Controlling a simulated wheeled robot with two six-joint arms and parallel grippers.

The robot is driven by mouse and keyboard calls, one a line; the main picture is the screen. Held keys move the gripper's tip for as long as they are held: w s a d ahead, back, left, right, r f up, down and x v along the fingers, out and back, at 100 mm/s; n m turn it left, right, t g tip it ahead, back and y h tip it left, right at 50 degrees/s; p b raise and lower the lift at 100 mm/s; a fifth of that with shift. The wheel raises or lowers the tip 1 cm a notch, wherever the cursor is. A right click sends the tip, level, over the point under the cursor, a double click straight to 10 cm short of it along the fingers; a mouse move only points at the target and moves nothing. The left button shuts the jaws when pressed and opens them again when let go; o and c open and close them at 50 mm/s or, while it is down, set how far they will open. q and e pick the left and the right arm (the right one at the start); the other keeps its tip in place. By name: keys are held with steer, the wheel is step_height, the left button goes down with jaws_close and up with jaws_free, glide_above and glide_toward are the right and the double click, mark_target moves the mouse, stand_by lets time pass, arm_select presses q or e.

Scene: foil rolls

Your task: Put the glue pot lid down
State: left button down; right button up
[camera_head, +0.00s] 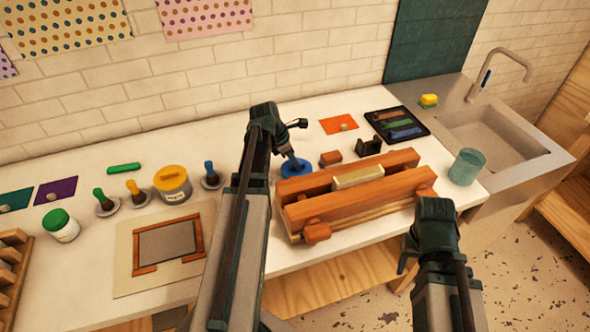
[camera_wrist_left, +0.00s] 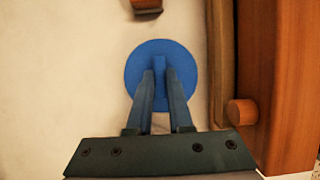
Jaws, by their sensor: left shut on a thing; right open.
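The blue round glue pot lid (camera_head: 285,172) is at the table, just left of the wooden press. It also shows in the left wrist view (camera_wrist_left: 183,62), flat side facing the camera, with a small raised grip in its middle. My left gripper (camera_head: 292,160) is above the lid, its fingers (camera_wrist_left: 160,80) shut on that grip. The lid looks level and very near the table top; whether it touches is hard to tell.
The wooden press (camera_head: 350,202) stands close on the lid's right. A small wooden block (camera_head: 331,158) lies just beyond the lid. A tin with a yellow lid (camera_head: 173,184) and colored-handled brushes stand left. A glass (camera_head: 466,167) stands near the sink.

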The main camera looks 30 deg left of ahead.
arm_select(q)
steer(key=shift+f+b, duration=0.3)
steer(key=shift+f, duration=0.45)
arm_select(e)
steer(key=shift+f, duration=0.8)
arm_select(q)
steer(key=shift+f, duration=0.2)
steer(key=c, duration=0.8)
jaws_free()
arm_select(e)
steer(key=shift+f, duration=0.1)
arm_select(q)
steer(key=shift+r, duration=0.2)
